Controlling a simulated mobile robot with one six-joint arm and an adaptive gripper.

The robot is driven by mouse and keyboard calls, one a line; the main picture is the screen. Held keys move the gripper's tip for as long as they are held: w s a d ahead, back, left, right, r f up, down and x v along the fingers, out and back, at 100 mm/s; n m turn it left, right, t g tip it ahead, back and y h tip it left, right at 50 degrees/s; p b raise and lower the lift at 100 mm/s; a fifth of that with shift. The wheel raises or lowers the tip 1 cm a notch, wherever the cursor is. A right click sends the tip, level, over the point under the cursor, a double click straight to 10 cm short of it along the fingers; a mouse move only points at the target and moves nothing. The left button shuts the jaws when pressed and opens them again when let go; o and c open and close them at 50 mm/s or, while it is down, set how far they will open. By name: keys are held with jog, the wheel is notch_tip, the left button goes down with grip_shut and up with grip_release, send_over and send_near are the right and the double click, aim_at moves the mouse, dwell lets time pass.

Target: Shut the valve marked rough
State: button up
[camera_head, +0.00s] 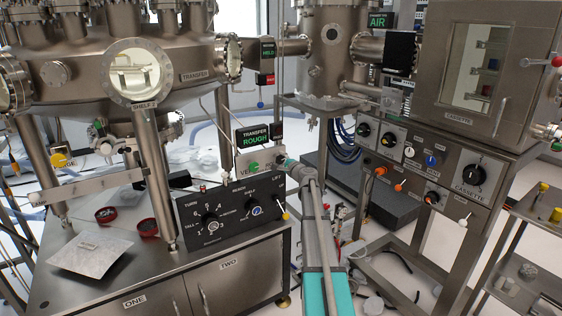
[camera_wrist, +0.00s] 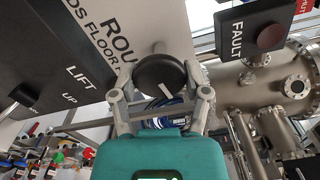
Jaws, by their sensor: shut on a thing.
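A round black knob (camera_wrist: 158,72) with a white pointer mark sits on a pale panel (camera_wrist: 165,25) beside lettering that begins "ROU", cut off or covered by the knob. My gripper (camera_wrist: 162,82) is shut on this knob, one finger on each side. The white mark points down and slightly right in the wrist view. In the head view my gripper (camera_head: 284,161) reaches the right end of the small white panel (camera_head: 236,174) above the black control box, and it hides the knob there. A display (camera_head: 256,137) above reads "TRANSFER ROUGH" in green.
The black control box (camera_head: 228,213) with knobs and a yellow-tipped lever (camera_head: 285,215) lies just left of my arm. A "FAULT" box (camera_wrist: 262,30) is close on the right in the wrist view. The cassette panel (camera_head: 470,180) stands at right.

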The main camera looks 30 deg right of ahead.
jog(key=shift+m, duration=1)
jog(key=o, duration=1.2)
jog(key=shift+c, duration=0.2)
jog(key=s, duration=1.2)
jog(key=shift+a, duration=0.2)
jog(key=shift+a, duration=0.1)
